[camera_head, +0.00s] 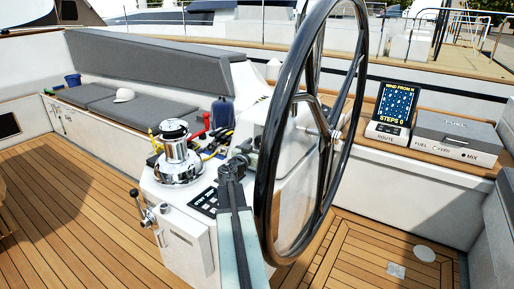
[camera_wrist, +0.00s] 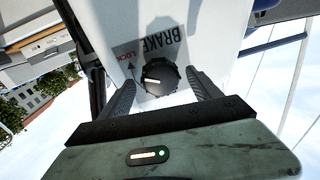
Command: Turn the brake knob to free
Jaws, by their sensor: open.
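The brake knob (camera_wrist: 163,77) is a black ribbed dial on a white panel in the wrist view. A small light mark shows on its face, toward the left. The panel beside it reads BRAKE, with a smaller red LOCK and a dark triangle at its left; I see no word for free. My gripper (camera_wrist: 160,82) is open, with one dark finger on each side of the knob and gaps between. In the head view my gripper (camera_head: 238,160) is over the white pedestal's far side, and I cannot make out the knob there.
A large black steering wheel (camera_head: 265,165) stands close at the right of my arm. A chrome winch (camera_head: 177,160) and a lever (camera_head: 142,208) are on the left of the pedestal. A wind display (camera_head: 395,104) and grey box (camera_head: 458,135) sit at right. The wooden deck (camera_head: 75,220) at left is clear.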

